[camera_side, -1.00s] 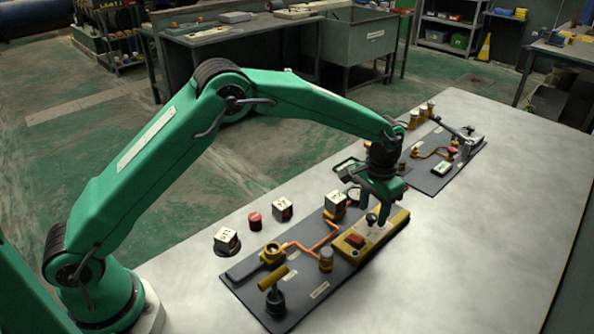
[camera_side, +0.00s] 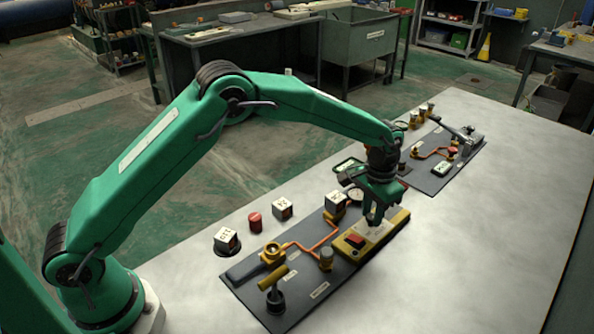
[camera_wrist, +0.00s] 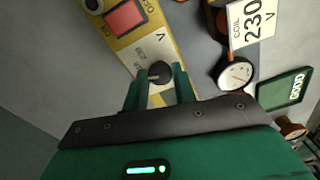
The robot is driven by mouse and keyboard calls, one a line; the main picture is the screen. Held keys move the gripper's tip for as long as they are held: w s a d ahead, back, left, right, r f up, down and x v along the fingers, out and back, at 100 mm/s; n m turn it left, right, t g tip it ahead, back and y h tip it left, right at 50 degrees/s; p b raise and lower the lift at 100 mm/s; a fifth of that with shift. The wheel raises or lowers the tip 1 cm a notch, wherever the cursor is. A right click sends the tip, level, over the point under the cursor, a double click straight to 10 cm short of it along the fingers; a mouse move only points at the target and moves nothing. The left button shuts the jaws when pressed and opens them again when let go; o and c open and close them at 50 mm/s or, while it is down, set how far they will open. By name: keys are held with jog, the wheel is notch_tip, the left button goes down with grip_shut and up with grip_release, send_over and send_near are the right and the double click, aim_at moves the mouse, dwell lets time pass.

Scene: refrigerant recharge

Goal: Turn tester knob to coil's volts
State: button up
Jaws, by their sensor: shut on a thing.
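The yellow tester (camera_side: 390,232) lies on the dark grey board, with a red switch (camera_side: 354,240). The wrist view also shows the tester (camera_wrist: 138,42), a "V" mark and its dark round knob (camera_wrist: 159,73). My gripper (camera_wrist: 160,78) is shut on the knob, one green finger on each side of it. In the side view, my gripper (camera_side: 374,221) is down at the tester and hides the knob. The coil (camera_side: 335,203) stands beside the tester; its label (camera_wrist: 251,20) reads "COIL 230 V" in the wrist view. The knob's setting is too small to read.
A round dial gauge (camera_wrist: 236,73) and a green plate marked "GOOD" (camera_wrist: 286,90) lie close to my gripper's right in the wrist view. Two more labelled cubes (camera_side: 227,240) (camera_side: 282,208) and a red cylinder (camera_side: 255,221) stand left. The table's right side (camera_side: 500,230) is clear.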

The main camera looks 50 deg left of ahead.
aim_at(372, 216)
jog(key=shift+m, duration=0.3)
jog(key=m, duration=0.3)
jog(key=shift+r+m, duration=0.1)
jog(key=shift+m, duration=2)
jog(key=o, duration=1)
notch_tip(372, 216, up, 7)
jog(key=shift+r, duration=0.4)
jog(key=shift+r, duration=0.1)
